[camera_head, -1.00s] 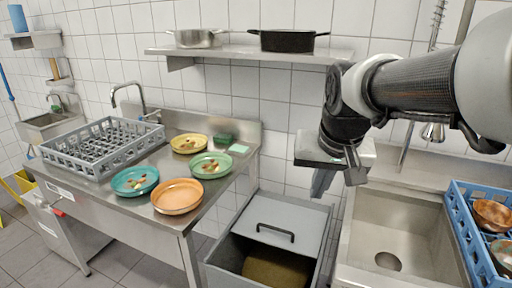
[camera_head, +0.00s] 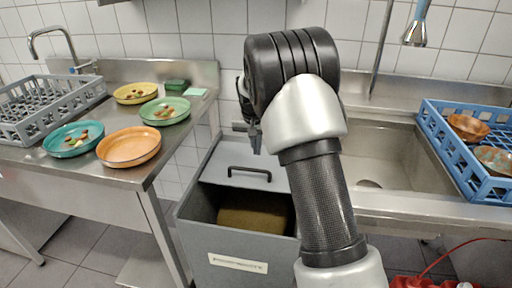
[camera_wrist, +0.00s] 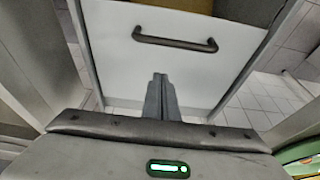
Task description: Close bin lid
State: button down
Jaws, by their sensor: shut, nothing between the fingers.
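The grey bin (camera_head: 198,242) stands on the floor between the left table and the sink. Its grey lid (camera_head: 215,171), with a dark bar handle (camera_head: 250,171), lies at the back; the front part of the bin is open and brownish contents (camera_head: 255,217) show inside. My gripper (camera_head: 256,146) is above the rear part of the lid, partly hidden by my arm. In the wrist view, my gripper (camera_wrist: 160,76) has its fingers together and empty, pointing at the lid (camera_wrist: 118,62). The handle (camera_wrist: 175,43) is beyond the fingertips, apart from them in the picture.
The left steel table (camera_head: 95,172) holds several plates and a grey dish rack (camera_head: 40,110). The sink (camera_head: 385,150) is at right, with a blue crate (camera_head: 450,140) of bowls beside it. A tiled wall is behind. Red items (camera_head: 420,282) are at lower right.

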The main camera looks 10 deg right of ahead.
aim_at(256, 177)
jog(key=b+x, duration=0.1)
jog(key=x, duration=0.4)
jog(key=shift+f, duration=0.4)
jog(key=shift+s+a, duration=0.2)
jog(key=shift+s, duration=0.05)
jog(key=shift+s+a+r+b, duration=0.15)
jog(key=shift+s+a, duration=0.05)
jog(key=shift+s, duration=0.3)
jog(key=shift+s+a+r+b, duration=0.15)
jog(key=shift+s+b, duration=0.05)
jog(key=shift+s, duration=0.3)
jog(key=shift+s+a+r+b, duration=0.15)
jog(key=shift+s+a, duration=0.05)
jog(key=shift+s, duration=0.35)
